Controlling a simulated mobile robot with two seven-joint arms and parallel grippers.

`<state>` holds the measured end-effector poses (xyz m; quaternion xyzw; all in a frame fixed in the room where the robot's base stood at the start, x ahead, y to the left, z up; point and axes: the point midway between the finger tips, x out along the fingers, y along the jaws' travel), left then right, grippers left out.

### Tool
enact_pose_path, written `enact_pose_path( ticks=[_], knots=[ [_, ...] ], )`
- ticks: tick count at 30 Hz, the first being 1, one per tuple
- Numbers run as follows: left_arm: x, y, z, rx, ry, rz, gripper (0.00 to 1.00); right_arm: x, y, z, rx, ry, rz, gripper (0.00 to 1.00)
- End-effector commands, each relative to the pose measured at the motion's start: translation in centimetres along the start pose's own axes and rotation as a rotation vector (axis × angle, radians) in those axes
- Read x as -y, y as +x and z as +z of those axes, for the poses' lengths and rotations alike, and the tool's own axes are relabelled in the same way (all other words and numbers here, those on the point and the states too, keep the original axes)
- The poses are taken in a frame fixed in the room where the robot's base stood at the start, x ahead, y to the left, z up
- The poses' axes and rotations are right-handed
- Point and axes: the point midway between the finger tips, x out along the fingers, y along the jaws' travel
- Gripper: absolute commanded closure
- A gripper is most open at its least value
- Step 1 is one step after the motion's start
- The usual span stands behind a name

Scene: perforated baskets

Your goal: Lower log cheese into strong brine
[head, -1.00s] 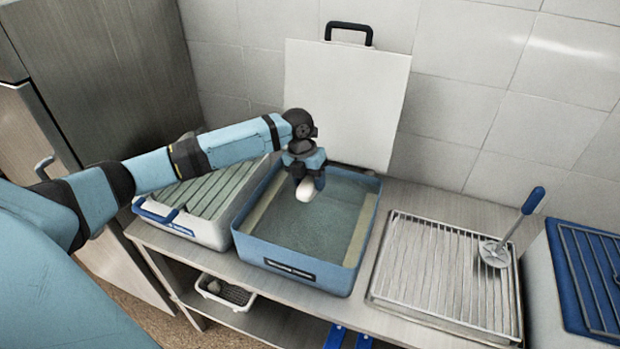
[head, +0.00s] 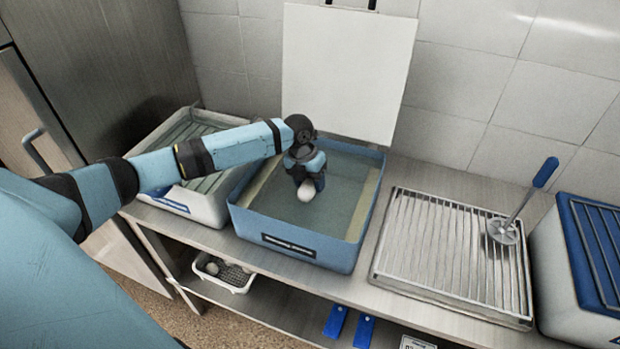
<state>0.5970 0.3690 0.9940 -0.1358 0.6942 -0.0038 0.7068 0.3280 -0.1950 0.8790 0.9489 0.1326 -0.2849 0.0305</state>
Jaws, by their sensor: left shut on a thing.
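A small white log cheese (head: 306,191) is held in my left gripper (head: 308,183), which points down over the blue tub (head: 291,244). The gripper is shut on the cheese. The tub holds greenish brine (head: 330,208). The cheese is inside the tub's outline, low over the liquid; I cannot tell whether it touches the surface. My right gripper is out of view.
A white tub with a slatted top (head: 202,205) stands left of the blue tub. A wire drain rack (head: 450,250) with a blue-handled skimmer (head: 503,230) lies to the right. A small basket (head: 222,273) sits on the lower shelf.

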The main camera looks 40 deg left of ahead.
Motion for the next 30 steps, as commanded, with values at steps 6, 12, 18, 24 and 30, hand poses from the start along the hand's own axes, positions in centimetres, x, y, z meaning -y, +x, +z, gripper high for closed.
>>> enact_pose_path(
  ticks=[6,12,18,24,30],
  knots=[
    [-0.01,0.11,0.01,0.001,0.001,0.000,0.79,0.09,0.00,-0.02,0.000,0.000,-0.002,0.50],
    [0.00,0.11,0.00,0.000,0.001,0.000,0.21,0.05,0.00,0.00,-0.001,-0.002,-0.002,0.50],
    [-0.01,0.15,-0.02,0.000,0.001,0.000,0.19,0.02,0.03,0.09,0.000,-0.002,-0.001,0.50],
    [-0.01,0.15,-0.02,0.000,0.001,0.000,0.00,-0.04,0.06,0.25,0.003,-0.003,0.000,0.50],
    [-0.01,0.13,-0.01,0.000,0.001,0.000,0.00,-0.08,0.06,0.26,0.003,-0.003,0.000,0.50]
  ],
)
